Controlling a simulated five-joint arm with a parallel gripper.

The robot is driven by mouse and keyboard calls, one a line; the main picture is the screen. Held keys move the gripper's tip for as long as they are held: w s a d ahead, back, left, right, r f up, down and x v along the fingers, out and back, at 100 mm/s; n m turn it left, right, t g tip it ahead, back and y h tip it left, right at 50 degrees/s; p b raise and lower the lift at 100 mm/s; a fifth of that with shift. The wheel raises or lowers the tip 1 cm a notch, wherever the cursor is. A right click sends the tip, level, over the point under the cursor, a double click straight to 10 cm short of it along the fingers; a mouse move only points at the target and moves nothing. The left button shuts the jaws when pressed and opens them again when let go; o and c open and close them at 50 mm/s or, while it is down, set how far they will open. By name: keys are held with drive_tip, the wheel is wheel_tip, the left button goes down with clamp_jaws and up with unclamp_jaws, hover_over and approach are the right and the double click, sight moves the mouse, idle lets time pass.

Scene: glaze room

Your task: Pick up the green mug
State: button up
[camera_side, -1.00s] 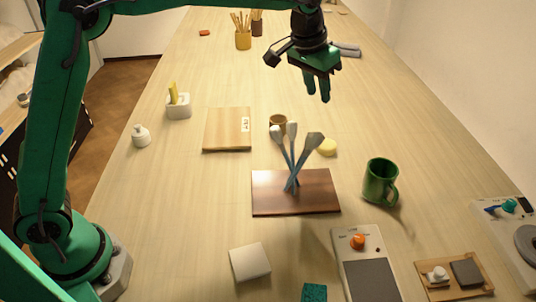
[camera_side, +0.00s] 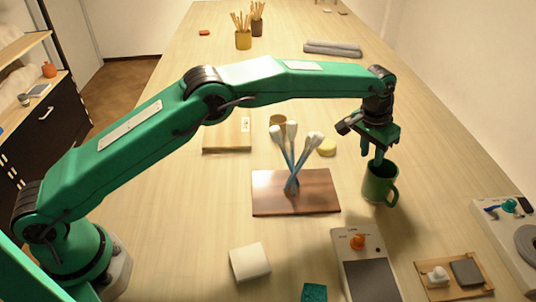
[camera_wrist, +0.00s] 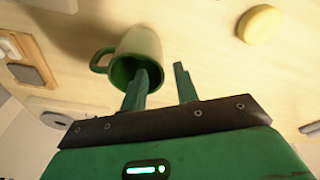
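The green mug (camera_side: 380,190) stands upright on the table, right of the dark wooden board, with its handle toward the lower right in the side view. My gripper (camera_side: 371,157) is just above it, pointing down, with its fingertips at the rim. In the wrist view the fingers (camera_wrist: 161,68) are apart with nothing held between them. One finger overlaps the opening of the mug (camera_wrist: 142,48); the other shows beside the mug. I cannot tell whether either touches it.
A round yellow sponge (camera_side: 327,147) lies behind. A scale with an orange knob (camera_side: 357,242) and a small wooden tray (camera_side: 438,293) lie in front.

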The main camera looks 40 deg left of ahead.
drive_tip(key=shift+w+d+f, duration=0.1)
drive_tip(key=shift+w+f, duration=0.05)
drive_tip(key=shift+f, duration=0.5)
drive_tip(key=shift+w+f, duration=0.1)
drive_tip(key=shift+f, duration=0.55)
drive_tip(key=shift+w+d+f, duration=0.1)
drive_tip(key=shift+w+f, duration=0.1)
drive_tip(key=shift+f, duration=1.1)
drive_tip(key=shift+w+d+f, duration=0.1)
drive_tip(key=shift+w+f, duration=0.1)
drive_tip(key=shift+f, duration=1.1)
drive_tip(key=shift+r, duration=0.1)
clamp_jaws()
